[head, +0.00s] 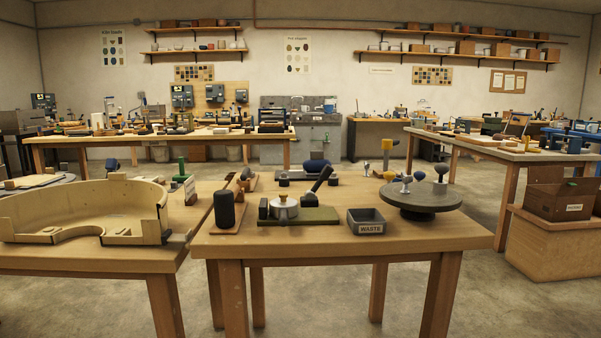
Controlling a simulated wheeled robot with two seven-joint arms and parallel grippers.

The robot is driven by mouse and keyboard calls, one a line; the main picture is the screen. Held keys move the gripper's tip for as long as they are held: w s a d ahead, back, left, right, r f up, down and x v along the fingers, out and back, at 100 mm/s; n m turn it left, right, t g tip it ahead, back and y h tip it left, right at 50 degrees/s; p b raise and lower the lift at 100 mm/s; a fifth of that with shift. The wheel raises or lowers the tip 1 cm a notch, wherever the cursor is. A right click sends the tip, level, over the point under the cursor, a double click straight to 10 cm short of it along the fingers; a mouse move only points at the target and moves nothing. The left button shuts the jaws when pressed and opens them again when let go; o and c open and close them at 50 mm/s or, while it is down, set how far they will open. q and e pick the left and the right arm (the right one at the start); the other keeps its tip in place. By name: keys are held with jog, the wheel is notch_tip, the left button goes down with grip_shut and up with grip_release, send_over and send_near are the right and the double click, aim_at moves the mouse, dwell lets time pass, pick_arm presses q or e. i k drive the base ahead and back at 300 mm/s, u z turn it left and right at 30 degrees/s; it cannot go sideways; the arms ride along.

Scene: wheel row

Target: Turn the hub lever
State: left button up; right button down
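A black lever (321,179) tilts up to the right in the middle of the near table (290,248). It stands behind or beside a round silver hub-like part (284,207) on a dark green base (318,216). I cannot tell exactly how the lever joins it, or which part is the hub. A grey round wheel plate (430,202) with small knobs stands to the right. Neither of my grippers is in view.
A black cylinder (225,208) stands left of the green base. A grey bin marked WASTE (367,226) is to its right. A curved wooden tray (80,208) sits on the left table. The near table's front strip is clear.

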aim_at(310, 194)
jog(key=u, duration=0.9)
jog(key=i, duration=0.65)
